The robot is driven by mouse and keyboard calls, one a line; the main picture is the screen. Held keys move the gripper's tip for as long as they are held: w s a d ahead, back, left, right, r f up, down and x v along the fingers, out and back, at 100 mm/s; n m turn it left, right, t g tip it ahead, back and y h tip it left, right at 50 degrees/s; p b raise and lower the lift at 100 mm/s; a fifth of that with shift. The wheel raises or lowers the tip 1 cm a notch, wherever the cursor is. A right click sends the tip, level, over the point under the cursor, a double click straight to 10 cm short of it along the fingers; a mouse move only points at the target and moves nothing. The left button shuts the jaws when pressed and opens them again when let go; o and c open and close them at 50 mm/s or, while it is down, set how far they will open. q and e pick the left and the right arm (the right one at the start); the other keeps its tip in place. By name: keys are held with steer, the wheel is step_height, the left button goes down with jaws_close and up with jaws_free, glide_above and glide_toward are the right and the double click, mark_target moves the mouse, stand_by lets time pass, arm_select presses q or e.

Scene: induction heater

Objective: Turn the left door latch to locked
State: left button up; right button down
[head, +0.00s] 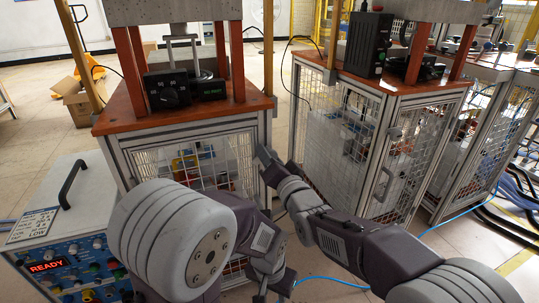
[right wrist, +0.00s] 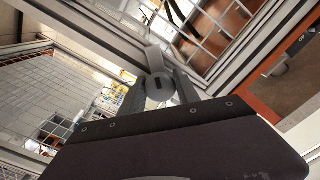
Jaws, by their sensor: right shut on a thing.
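The latch (right wrist: 158,88), a grey round knob with a dark slot, sits on the frame between two mesh panels in the right wrist view. A flat grey tab (right wrist: 154,58) stands just beyond it. My right gripper (right wrist: 160,93) has a finger on each side of the knob and is shut on it. In the head view my right gripper (head: 265,157) is at the right front post of the left cabinet (head: 190,120), and it hides the latch there. My left gripper (head: 273,288) hangs low in front of the cabinet, its fingers apart and empty.
A second mesh cabinet (head: 385,88) stands to the right, with a narrow gap between the two. A control box (head: 60,215) with a black handle and a red READY display stands at the left. A blue cable (head: 330,281) lies on the floor.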

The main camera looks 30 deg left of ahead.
steer(key=m+p, duration=0.1)
steer(key=m, duration=0.3)
steer(key=shift+r+m, duration=0.1)
steer(key=shift+m, duration=0.2)
steer(key=shift+m+p, duration=0.35)
steer(key=shift+m, duration=1.95)
steer(key=c, duration=0.9)
jaws_free()
